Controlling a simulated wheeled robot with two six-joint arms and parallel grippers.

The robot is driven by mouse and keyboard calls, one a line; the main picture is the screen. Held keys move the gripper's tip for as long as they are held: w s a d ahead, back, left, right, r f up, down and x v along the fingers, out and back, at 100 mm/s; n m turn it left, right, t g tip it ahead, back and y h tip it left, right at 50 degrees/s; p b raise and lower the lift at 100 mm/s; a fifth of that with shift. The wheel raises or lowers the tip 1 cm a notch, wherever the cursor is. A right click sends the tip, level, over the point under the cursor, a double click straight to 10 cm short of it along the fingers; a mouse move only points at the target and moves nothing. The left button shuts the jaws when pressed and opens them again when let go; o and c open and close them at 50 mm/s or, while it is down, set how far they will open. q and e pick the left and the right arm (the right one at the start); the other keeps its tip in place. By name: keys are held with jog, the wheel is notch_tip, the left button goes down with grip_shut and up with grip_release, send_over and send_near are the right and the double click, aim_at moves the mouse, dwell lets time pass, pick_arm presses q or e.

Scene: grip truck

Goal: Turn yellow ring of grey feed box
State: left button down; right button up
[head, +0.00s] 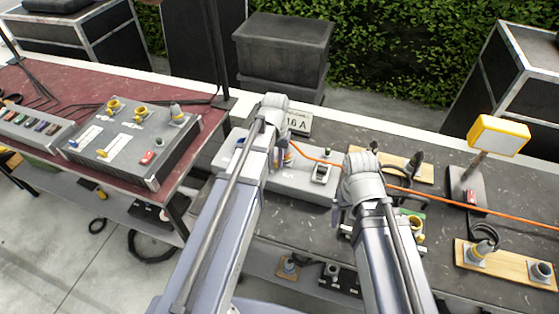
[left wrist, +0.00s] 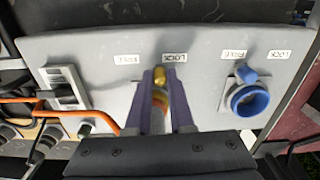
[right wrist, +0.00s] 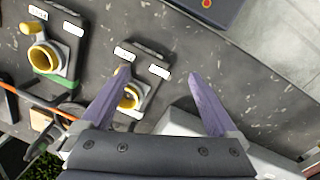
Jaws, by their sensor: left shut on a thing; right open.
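The long grey feed box (head: 300,178) lies on the dark bench in the head view. In the left wrist view, its face (left wrist: 215,45) carries LOCK and FREE labels. My left gripper (left wrist: 163,82) is shut there on the yellow ring (left wrist: 160,75), whose gold lever tip shows between the fingers under the LOCK label; the fingers hide most of the ring. An orange cable (left wrist: 85,114) runs beside it. My right gripper (right wrist: 150,85) is open and empty. A small grey plate (right wrist: 145,68) with a yellow ring (right wrist: 129,97) lies by its left finger.
A blue ring (left wrist: 248,98) and a dark switch (left wrist: 63,89) sit on the same box. A yellow ring on a green-based plate (right wrist: 45,57) lies left of my right gripper. A yellow-framed lamp (head: 499,134) stands on the bench's right.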

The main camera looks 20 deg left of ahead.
pick_arm(q)
jog(key=shift+w+a+m, duration=0.15)
jog(key=shift+a+m, duration=0.3)
jog(key=shift+m, duration=0.45)
jog(key=c, duration=0.8)
grip_release()
jog(key=shift+r, duration=0.1)
pick_arm(e)
jog(key=shift+r, duration=0.1)
pick_arm(q)
notch_tip(320, 180, up, 8)
jog(key=p, duration=0.7)
jog(key=shift+f+p, duration=0.2)
jog(key=shift+p, duration=0.2)
pick_arm(e)
notch_tip(320, 180, up, 8)
jog(key=shift+f, duration=0.25)
